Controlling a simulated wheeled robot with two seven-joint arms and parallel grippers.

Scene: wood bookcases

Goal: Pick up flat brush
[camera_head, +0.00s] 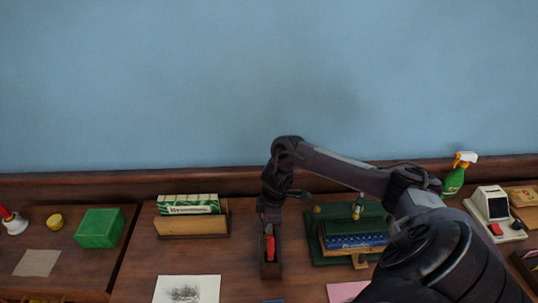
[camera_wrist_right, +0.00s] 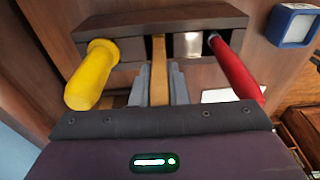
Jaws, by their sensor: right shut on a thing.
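A dark wooden holder (camera_head: 271,269) stands on the bookcase top below my right gripper (camera_head: 270,212). It also shows in the right wrist view (camera_wrist_right: 165,20), with a yellow handle (camera_wrist_right: 92,75) at left, a flat tan wooden handle (camera_wrist_right: 159,72) in the middle and a red handle (camera_wrist_right: 237,70) at right. The tan handle looks like that of the flat brush; its far end is hidden at the holder. My right gripper's grey fingers (camera_wrist_right: 159,90) are shut on the tan handle, one on each side. My left gripper is out of view.
A sketch sheet (camera_head: 187,289) lies in front. A green box (camera_head: 99,228) and a spray bottle (camera_head: 456,175) stand further out. The blue wall rises behind.

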